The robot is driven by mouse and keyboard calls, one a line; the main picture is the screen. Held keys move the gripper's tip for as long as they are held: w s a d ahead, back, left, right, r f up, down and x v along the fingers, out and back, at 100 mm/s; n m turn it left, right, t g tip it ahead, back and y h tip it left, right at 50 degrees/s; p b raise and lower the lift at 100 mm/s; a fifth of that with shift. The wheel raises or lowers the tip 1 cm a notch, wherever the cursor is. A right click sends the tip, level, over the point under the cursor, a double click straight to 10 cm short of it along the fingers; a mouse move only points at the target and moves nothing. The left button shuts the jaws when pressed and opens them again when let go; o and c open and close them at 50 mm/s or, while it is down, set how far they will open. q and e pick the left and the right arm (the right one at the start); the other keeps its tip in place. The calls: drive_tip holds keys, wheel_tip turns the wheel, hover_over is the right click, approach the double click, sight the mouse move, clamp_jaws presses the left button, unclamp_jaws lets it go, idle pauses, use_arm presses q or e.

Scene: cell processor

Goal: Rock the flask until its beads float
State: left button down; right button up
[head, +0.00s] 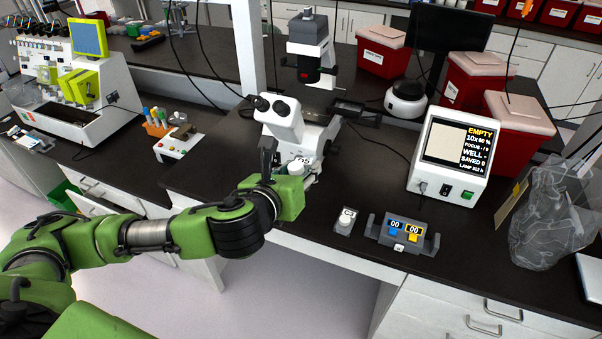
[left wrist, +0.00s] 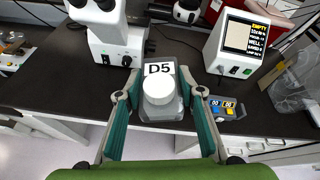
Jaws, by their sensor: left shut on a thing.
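The flask has a white cap and a D5 label, and shows best in the left wrist view (left wrist: 160,88). My left gripper (left wrist: 162,96) is shut on it, one finger on each side, and holds it near the table edge in front of the microscope. In the head view my left gripper (head: 300,180) hides most of the flask; only its pale top and part of the label show. No beads can be made out in either view. My right gripper is not in view.
The microscope (head: 296,122) stands just behind the held flask. A small holder with a white round top (head: 345,219) and a grey counter block reading 00 and 00 (head: 401,247) sit to the right. Beyond are a monitor box reading EMPTY (head: 450,160) and a clear bag (head: 550,218).

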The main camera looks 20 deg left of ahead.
use_arm(q)
drive_tip(key=shift+f+n+h, duration=0.1)
drive_tip(key=shift+n+h, duration=0.3)
drive_tip(key=shift+n, duration=0.1)
drive_tip(key=shift+w+d+r+m+p, duration=0.15)
drive_tip(key=shift+r+m+p, duration=0.3)
drive_tip(key=shift+p, duration=0.4)
drive_tip(key=shift+f+m+y, duration=0.25)
drive_tip(key=shift+m+y, duration=0.1)
drive_tip(key=shift+y, duration=0.15)
drive_tip(key=shift+m+y, duration=0.7)
drive_tip(key=shift+m, duration=0.3)
drive_tip(key=shift+f+m+y, duration=0.1)
drive_tip(key=shift+m+y, duration=0.6)
drive_tip(key=shift+m, duration=0.2)
drive_tip(key=n+h, duration=0.2)
drive_tip(key=shift+n+b, duration=0.3)
drive_tip(key=shift+n, duration=0.1)
